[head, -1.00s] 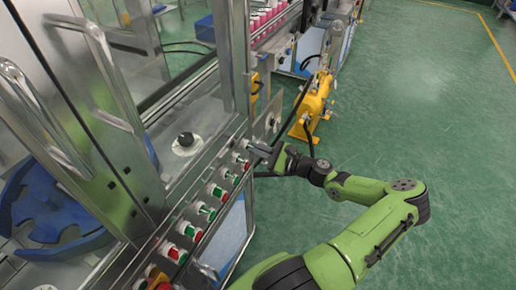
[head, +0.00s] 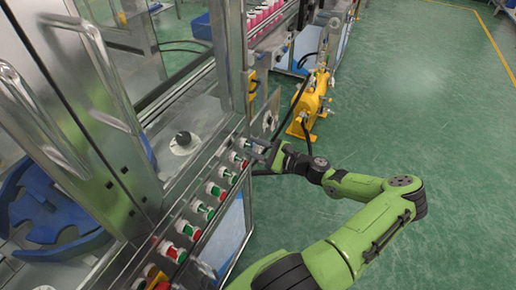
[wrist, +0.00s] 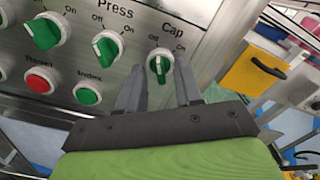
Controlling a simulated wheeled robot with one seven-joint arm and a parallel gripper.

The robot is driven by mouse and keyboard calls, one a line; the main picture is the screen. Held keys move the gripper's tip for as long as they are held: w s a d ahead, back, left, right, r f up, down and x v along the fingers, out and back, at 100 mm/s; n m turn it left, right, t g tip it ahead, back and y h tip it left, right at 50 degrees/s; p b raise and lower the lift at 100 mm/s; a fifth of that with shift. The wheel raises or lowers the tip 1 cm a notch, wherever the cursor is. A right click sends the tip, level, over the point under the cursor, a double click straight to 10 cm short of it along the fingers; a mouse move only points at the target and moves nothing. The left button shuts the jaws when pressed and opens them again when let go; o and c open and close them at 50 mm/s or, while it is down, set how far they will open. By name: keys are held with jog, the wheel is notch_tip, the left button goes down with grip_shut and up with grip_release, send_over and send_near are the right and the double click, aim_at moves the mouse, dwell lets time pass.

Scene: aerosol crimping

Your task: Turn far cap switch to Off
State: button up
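The cap switch (wrist: 159,66) is a green knob on a white collar under the label "Cap", at the right end of the upper knob row in the wrist view. Its handle stands close to upright in the picture; which label it points at I cannot tell for sure. My gripper (wrist: 159,72) has one finger on each side of this knob, apart from each other. Whether the fingers touch it is unclear. In the head view my gripper (head: 267,153) is at the far end of the control panel (head: 207,173), and its fingers cover much of that spot.
The press knob (wrist: 107,46) sits just left of my gripper, with another green knob (wrist: 43,32) further left. A red button (wrist: 40,79) and a green button (wrist: 88,94) lie below. A yellow machine (head: 311,104) stands beyond the panel; the floor at right is clear.

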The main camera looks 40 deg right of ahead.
jog(key=p+v, duration=0.1)
jog(key=v, duration=1.4)
jog(key=shift+s+p, duration=0.35)
jog(key=shift+s, duration=0.05)
jog(key=shift+d, duration=0.1)
jog(key=w+a+r+n+g+p, duration=0.1)
jog(key=w+a+r+n+g, duration=0.25)
jog(key=a+n+g, duration=0.45)
jog(key=w+a+r+n+g+p, duration=0.1)
jog(key=w+a+r+n+g, duration=0.3)
jog(key=a+g, duration=0.4)
jog(key=s+a+r+n+t+h+p, duration=0.1)
jog(key=s+a+r+n+t+h, duration=0.1)
jog(key=s+a+r+n, duration=0.4)
jog(key=s+a+r+n+t+h+p, duration=0.1)
jog(key=s+a+r+n+h, duration=0.3)
jog(key=a+r, duration=0.5)
notch_tip(320, 180, up, 3)
jog(key=s+n+t, duration=0.1)
jog(key=s+n, duration=0.1)
jog(key=n, duration=0.1)
jog(key=shift+a+n+t, duration=0.25)
jog(key=shift+n+t, duration=0.05)
jog(key=shift+n, duration=0.1)
